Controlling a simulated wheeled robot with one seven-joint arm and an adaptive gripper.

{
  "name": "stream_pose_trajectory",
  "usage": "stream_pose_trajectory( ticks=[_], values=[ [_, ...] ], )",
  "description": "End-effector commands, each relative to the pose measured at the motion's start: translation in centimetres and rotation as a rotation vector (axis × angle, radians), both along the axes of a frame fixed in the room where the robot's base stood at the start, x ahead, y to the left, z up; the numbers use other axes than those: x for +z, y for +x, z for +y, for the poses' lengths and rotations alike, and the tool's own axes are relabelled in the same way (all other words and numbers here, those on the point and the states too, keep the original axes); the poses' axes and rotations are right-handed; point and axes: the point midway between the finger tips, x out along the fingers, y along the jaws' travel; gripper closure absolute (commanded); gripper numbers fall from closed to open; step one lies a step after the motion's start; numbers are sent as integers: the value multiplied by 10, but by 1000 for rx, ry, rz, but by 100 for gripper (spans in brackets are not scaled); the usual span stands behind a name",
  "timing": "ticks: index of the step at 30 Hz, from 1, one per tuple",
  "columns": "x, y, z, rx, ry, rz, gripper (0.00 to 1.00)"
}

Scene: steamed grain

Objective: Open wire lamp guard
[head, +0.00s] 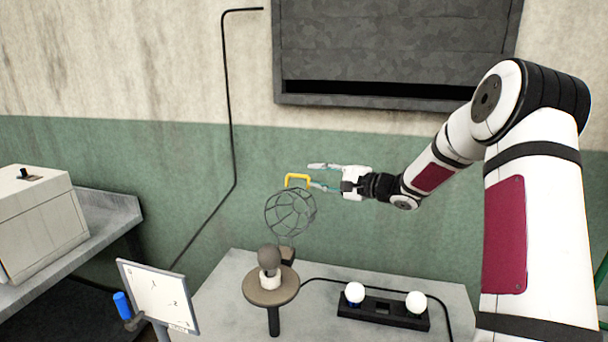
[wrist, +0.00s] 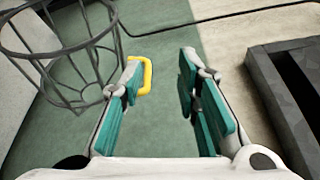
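The wire lamp guard (head: 290,213) is a dark round cage with a yellow handle (head: 297,179) at its top. It stands raised above a dark bulb (head: 269,258) on a round brown stand (head: 258,294), leaving the bulb uncovered. In the wrist view the guard (wrist: 68,50) is at the upper left. My gripper (head: 322,176) is open, just right of the handle. In the wrist view, the handle (wrist: 147,76) shows by the tip of the left finger of my gripper (wrist: 160,80); I cannot tell if they touch. Nothing is held between the fingers.
A black holder (head: 383,311) with two white bulbs (head: 355,292) stands on the grey table (head: 225,280), right of the stand. A white board (head: 160,296) is at the front left. A dark wall shutter (head: 395,45) is behind. A beige box (head: 38,222) is at far left.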

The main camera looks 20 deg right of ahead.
Motion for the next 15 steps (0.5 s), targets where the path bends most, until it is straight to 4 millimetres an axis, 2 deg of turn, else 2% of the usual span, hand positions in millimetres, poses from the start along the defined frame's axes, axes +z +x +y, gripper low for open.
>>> stream_pose_trajectory(
  ticks=[6,15],
  values=[
    [2,-19,-12,0,1,-1,70],
    [2,-22,-14,0,1,1,70]
  ],
)
